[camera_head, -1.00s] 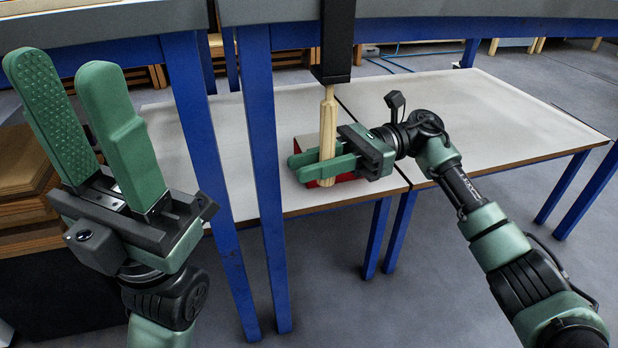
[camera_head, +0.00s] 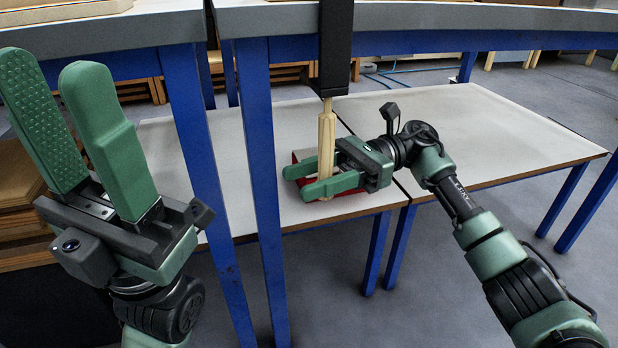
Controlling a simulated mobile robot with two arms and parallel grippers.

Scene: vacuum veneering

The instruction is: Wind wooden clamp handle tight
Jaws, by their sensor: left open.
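The pale wooden clamp handle (camera_head: 326,130) hangs upright below a black clamp bar (camera_head: 335,50) at the table edge. My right gripper (camera_head: 318,177) reaches in from the right around the handle's lower part, with one green finger on the far side and one on the near side. The near finger hides part of the handle's lower end. I cannot tell whether both fingers touch the wood. My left gripper (camera_head: 75,110) is open and empty at the left, pointing up, well away from the handle.
A blue-legged table (camera_head: 262,190) carries the clamp bar; its legs stand between my grippers. A low white-topped table (camera_head: 460,120) lies behind and below. A red object (camera_head: 300,155) sits on it behind my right fingers. Wooden boards (camera_head: 18,185) are stacked at the left.

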